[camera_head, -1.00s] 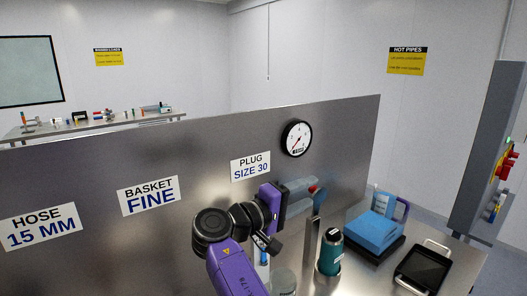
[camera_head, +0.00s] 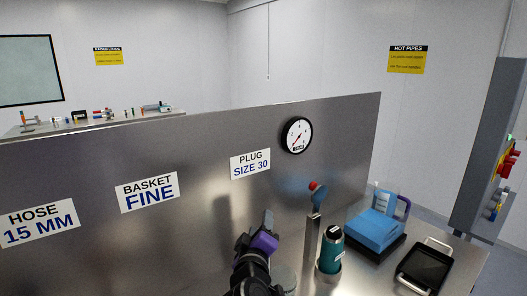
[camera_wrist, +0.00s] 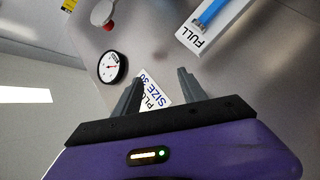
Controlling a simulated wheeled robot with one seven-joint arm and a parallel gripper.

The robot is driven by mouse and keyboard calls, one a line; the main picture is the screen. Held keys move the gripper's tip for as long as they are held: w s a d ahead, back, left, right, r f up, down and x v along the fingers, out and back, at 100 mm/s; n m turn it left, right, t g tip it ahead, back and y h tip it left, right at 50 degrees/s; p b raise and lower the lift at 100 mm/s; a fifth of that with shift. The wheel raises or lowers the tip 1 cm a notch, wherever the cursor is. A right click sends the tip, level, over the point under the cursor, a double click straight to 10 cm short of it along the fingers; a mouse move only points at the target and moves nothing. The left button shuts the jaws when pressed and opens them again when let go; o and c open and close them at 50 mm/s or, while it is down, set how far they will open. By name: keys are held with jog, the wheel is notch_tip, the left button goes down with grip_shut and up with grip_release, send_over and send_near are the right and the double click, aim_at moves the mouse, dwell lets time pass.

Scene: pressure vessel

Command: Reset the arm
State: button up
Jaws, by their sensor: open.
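My gripper (camera_wrist: 156,92) shows in the wrist view with its two dark fingers apart and nothing between them. Behind the fingers is the metal panel with the plug label (camera_wrist: 158,90), partly hidden by them. In the head view, my gripper (camera_head: 268,222) is low in the middle, in front of the metal panel (camera_head: 330,130) and below the label "PLUG SIZE 30" (camera_head: 250,164). My purple and black wrist shows there; the fingertips are hard to make out.
A post with a red-tipped lever (camera_head: 316,195) stands just right of my arm. Beside it are a teal bottle (camera_head: 330,250), a blue device (camera_head: 376,230) and a black tray (camera_head: 424,268). A round gauge (camera_head: 296,135) is on the panel. A grey control box (camera_head: 488,150) stands far right.

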jog(key=s+d+f+m+y+b, duration=0.1)
jog(key=s+d+f+y, duration=0.15)
jog(key=s+f, duration=0.55)
jog(key=s+d+f+m+y+b, duration=0.1)
jog(key=s+d+f+y+b, duration=0.15)
jog(key=s+f, duration=0.6)
jog(key=s+d+m+h+b, duration=0.1)
jog(key=s+d, duration=0.4)
jog(key=s, duration=0.8)
jog(key=s+d+f+m+g+h+b, duration=0.1)
jog(key=s+d+m, duration=0.3)
jog(key=s, duration=0.9)
jog(key=s+d+f+m+g+h+b, duration=0.1)
jog(key=s+d, duration=0.5)
jog(key=s, duration=0.7)
jog(key=shift+s+d+f+m+b, duration=0.2)
jog(key=shift+s+d+m+b, duration=0.2)
jog(key=shift+m+b, duration=0.55)
